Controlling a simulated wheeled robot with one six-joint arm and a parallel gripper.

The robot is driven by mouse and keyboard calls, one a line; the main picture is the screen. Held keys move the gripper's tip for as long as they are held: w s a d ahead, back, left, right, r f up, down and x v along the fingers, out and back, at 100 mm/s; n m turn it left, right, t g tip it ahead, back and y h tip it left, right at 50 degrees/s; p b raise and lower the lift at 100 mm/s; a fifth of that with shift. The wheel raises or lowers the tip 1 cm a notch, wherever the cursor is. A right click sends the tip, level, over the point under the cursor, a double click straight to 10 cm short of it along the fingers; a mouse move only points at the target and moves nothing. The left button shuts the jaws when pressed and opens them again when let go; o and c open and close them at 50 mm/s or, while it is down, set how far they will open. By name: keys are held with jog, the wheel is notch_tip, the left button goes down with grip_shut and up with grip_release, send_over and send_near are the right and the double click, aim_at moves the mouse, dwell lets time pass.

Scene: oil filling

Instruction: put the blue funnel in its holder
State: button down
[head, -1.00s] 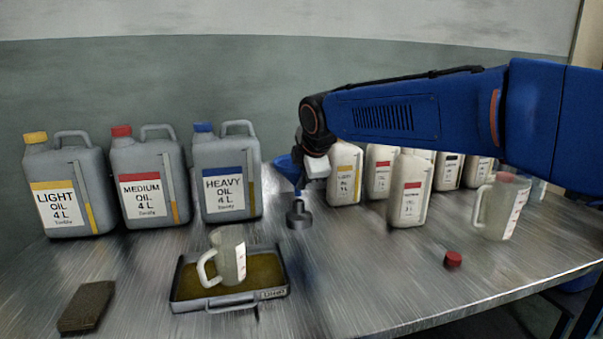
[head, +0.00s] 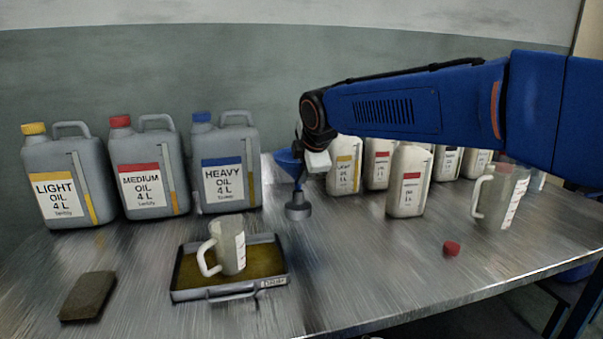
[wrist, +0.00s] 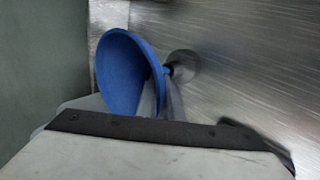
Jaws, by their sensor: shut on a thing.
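The blue funnel (head: 287,162) is at the middle of the head view, its wide mouth up and its stem pointing down. It also shows in the wrist view (wrist: 126,72), beside the finger tips. My gripper (head: 303,168) is shut on the funnel; in the wrist view its fingers (wrist: 161,98) are at the funnel's side. The grey round holder (head: 298,207) stands on the metal table directly below the stem, and also shows beyond the funnel in the wrist view (wrist: 184,65). The stem's lower end meets the holder's top in the picture; I cannot tell whether it is inside.
Grey oil canisters (head: 226,165) stand at the back left. White bottles (head: 407,182) stand right of the funnel. A drip tray (head: 190,293) with a measuring jug (head: 229,248) is at front left. A red cap (head: 452,248) and another jug (head: 499,193) are at right.

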jog(key=shift+f, duration=1.65)
dwell(0.6)
jog(key=c, duration=1.8)
grip_release()
jog(key=shift+r, duration=0.1)
jog(key=v, duration=1.7)
jog(key=shift+s, duration=0.15)
jog(key=shift+s+d, duration=0.1)
